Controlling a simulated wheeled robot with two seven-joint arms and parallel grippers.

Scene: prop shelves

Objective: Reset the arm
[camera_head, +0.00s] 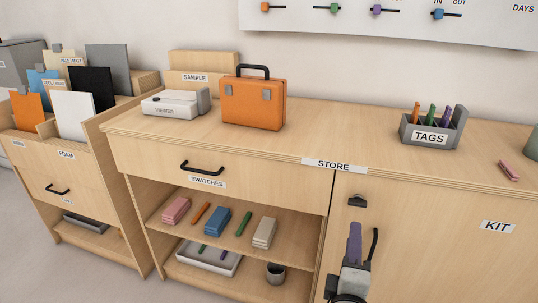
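My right gripper (362,248) is at the bottom of the view, in front of the KIT cabinet door (440,245). It points upward from a grey and black body. A muted purple upright piece and a thin dark curved piece show at its top. I cannot tell whether the purple piece is part of the gripper or something held, or whether the fingers are open or shut. The rest of the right arm is cut off by the lower edge. My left gripper is not in view.
An orange case (252,103), a white viewer box (172,104) and a grey TAGS holder (432,129) stand on the wooden counter (345,127). A pink piece (509,171) lies at the right. The SWATCHES drawer (215,172) is shut above an open shelf of coloured blocks.

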